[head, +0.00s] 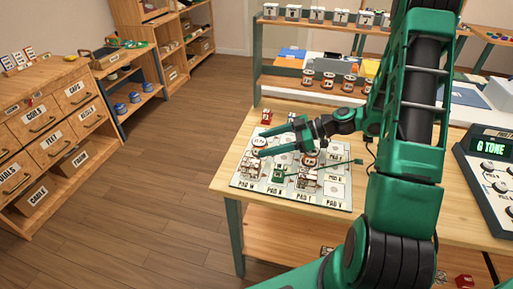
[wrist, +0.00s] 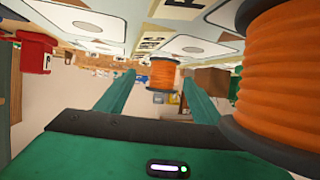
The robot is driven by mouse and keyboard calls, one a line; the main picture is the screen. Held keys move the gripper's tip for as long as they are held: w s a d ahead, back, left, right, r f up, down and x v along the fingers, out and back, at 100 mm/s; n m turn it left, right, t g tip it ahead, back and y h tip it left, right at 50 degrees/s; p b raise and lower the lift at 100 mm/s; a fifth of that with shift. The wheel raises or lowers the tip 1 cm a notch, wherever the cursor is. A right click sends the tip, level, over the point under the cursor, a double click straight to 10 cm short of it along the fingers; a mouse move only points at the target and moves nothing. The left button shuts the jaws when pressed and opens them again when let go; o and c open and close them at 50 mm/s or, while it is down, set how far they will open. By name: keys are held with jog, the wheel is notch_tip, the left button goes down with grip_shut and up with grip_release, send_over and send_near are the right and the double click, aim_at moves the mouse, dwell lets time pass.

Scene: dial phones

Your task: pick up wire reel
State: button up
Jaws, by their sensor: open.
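My gripper (head: 261,143) is open and reaches low over the white pad mat (head: 326,203) on the wooden table. The wrist view looks tilted over, with the mat along its top. There an orange wire reel (wrist: 162,73) with dark ends appears between the two green fingers of my gripper (wrist: 160,84), beyond or near their tips; contact cannot be told. A second orange reel (wrist: 282,75) looms large at the right, outside the fingers. In the head view a small round white-topped item (head: 258,141) shows by the fingertips, and a reddish one (head: 311,158) sits under the gripper.
Small framed items (head: 309,181) and a green block (head: 278,174) stand on the mat's front pads. A red item (head: 266,117) stands behind the mat. A console (head: 488,170) is at the right. Shelves with small parts (head: 327,79) rise behind.

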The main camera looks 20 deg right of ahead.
aim_at(259, 145)
jog(key=shift+x, duration=1.55)
jog(key=shift+s+r, duration=0.1)
jog(key=c, duration=1.2)
jog(key=shift+r, duration=0.15)
